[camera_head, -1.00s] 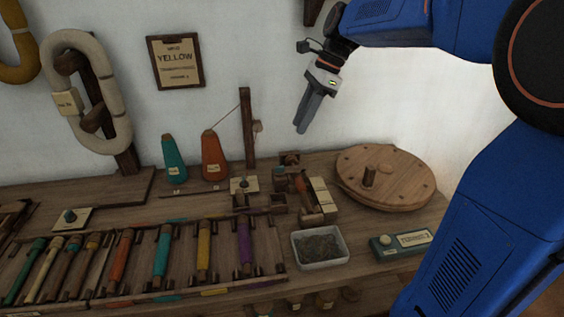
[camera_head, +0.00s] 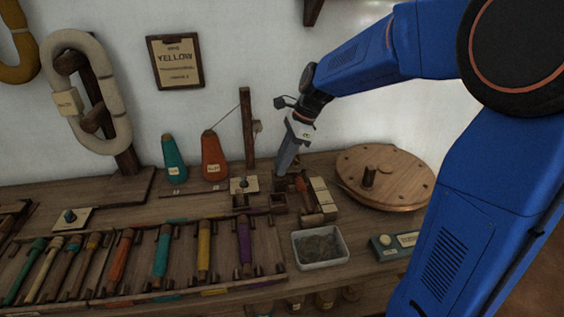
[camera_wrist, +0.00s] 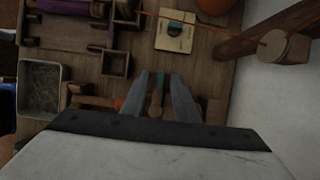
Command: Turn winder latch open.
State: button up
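My gripper (camera_head: 283,172) points down at the small wooden winder (camera_head: 310,200) on the bench. In the wrist view my gripper (camera_wrist: 160,92) has its two fingers apart, with a gap between them. A narrow wooden piece with a pale tip (camera_wrist: 155,99), perhaps the winder latch, shows in that gap. I cannot tell whether either finger touches it. An orange-red part of the winder lies just left of the fingers. In the head view the fingers hide the back part of the winder, so the latch's position is unclear.
A labelled plate with a teal knob (camera_wrist: 175,31) lies close by, beside a small open wooden box (camera_wrist: 116,64). A wooden post (camera_head: 247,128) and orange cone (camera_head: 213,155) stand behind left. A tray of dark bits (camera_head: 320,247) is in front; a round wooden disc (camera_head: 385,178) is right.

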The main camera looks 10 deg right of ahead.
grip_shut()
jog(key=shift+n, duration=0.3)
jog(key=n+g, duration=0.1)
jog(key=n, duration=0.3)
jog(key=n+g, duration=0.1)
jog(key=n, duration=0.1)
jog(key=shift+w+a+g+h, duration=0.15)
jog(key=shift+w+g+h, duration=0.15)
jog(key=n+h, duration=0.1)
jog(key=n, duration=0.2)
jog(key=n+g, duration=0.1)
jog(key=n, duration=0.2)
jog(key=shift+w+a+n+g+h, duration=0.1)
jog(key=shift+a+n+g+h, duration=0.05)
jog(key=shift+n+g+h, duration=0.2)
jog(key=n+h, duration=0.2)
jog(key=n, duration=0.2)
jog(key=shift+a+n, duration=0.15)
jog(key=shift+n, duration=0.1)
